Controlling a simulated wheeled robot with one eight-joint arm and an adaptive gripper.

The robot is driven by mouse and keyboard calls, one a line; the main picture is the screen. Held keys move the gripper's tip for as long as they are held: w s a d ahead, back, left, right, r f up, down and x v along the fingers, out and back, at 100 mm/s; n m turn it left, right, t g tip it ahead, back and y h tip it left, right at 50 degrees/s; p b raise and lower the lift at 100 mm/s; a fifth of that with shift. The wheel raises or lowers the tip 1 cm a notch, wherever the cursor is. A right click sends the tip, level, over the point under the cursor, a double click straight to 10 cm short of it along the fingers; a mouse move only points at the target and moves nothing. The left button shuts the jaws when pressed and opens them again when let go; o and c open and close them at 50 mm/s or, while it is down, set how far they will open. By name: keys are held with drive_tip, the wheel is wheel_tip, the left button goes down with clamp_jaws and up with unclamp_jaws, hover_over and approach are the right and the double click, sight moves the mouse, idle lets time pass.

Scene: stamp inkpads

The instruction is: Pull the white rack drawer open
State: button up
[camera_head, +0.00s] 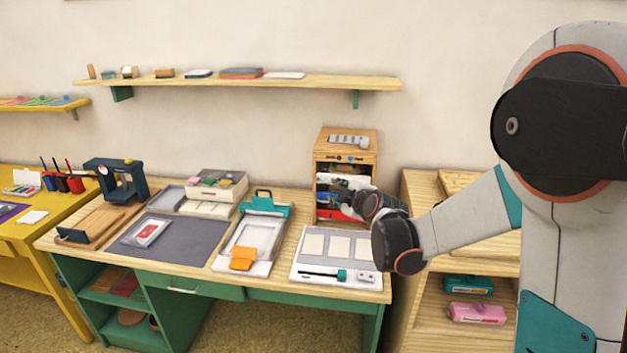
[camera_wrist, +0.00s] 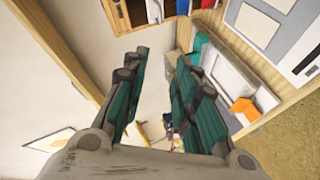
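A small wooden rack (camera_head: 345,146) stands at the back right of the desk. A white front, apparently the white drawer (camera_head: 335,181), shows in its middle, above a red one. My gripper (camera_head: 352,203) is in front of the rack's lower right part and hides some of it. In the wrist view my gripper (camera_wrist: 161,58) has its two teal fingers apart with nothing between them. I cannot tell how far out the white drawer stands.
A white tray with pale pads (camera_head: 299,271) lies on the desk just before the rack. A teal-clipped board (camera_head: 225,262) and a grey mat (camera_head: 195,243) lie to its left. A wooden shelf unit (camera_head: 418,195) stands close on the right. A wall shelf (camera_head: 300,82) hangs above.

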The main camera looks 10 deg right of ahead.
drive_tip(key=w+f+n+t+b, duration=0.1)
drive_tip(key=w+f, duration=0.3)
drive_tip(key=w, duration=0.6)
drive_tip(key=w+f+n+t+b, duration=0.1)
drive_tip(key=w+f, duration=0.4)
drive_tip(key=w, duration=0.5)
drive_tip(key=shift+w+n+h+b, duration=0.3)
drive_tip(key=shift+n, duration=0.5)
drive_tip(key=shift+a, duration=0.15)
drive_tip(key=shift+c, duration=0.5)
clamp_jaws()
